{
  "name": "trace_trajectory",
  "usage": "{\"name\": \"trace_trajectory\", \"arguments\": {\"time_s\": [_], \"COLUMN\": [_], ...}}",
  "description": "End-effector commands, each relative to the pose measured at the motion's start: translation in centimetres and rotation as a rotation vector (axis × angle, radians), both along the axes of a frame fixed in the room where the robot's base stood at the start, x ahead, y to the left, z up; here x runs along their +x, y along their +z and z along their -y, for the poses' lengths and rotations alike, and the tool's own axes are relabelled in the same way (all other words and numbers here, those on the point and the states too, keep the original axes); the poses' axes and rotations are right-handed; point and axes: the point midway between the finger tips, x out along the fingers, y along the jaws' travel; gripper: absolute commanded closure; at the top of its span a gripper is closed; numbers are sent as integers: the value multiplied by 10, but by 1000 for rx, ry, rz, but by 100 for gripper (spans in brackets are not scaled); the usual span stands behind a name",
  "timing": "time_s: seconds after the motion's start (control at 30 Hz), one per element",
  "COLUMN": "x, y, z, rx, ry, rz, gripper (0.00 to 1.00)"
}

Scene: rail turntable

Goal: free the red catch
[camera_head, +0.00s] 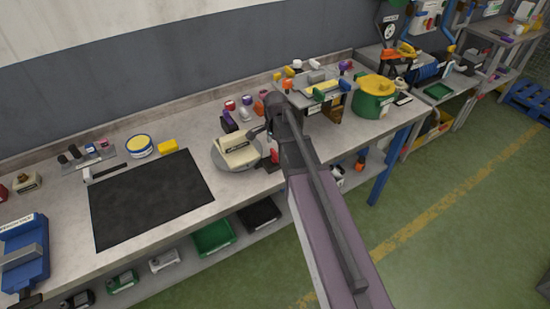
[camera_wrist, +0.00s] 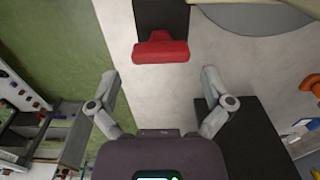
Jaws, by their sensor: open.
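The red catch (camera_wrist: 160,50) shows in the wrist view as a red T-shaped piece on a black base plate (camera_wrist: 162,14), at the top middle. My gripper (camera_wrist: 160,78) is open, its two fingers spread to either side below the catch, with nothing between them. The catch lies just ahead of the fingertips and I see no contact. In the head view the catch (camera_head: 273,155) is a small red piece beside the grey round turntable (camera_head: 222,164), partly hidden by my arm. A cream block-shaped part (camera_head: 240,150) sits on the turntable.
A black mat (camera_head: 150,195) covers the bench left of the turntable. A green and yellow pot (camera_head: 374,97) and a small raised shelf (camera_head: 318,85) stand to the right. Several small coloured items stand behind the turntable. The bench's front edge is close to the catch.

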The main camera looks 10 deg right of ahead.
Motion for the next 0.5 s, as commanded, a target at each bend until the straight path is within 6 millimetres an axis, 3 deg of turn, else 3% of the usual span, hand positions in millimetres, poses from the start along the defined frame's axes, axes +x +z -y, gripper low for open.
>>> {"name": "trace_trajectory", "arguments": {"time_s": [0.2, 0.5], "x": [0, 0], "y": [-20, -32], "z": [0, 0], "rx": [0, 0], "ry": [0, 0], "rz": [0, 0], "gripper": [0, 0]}}
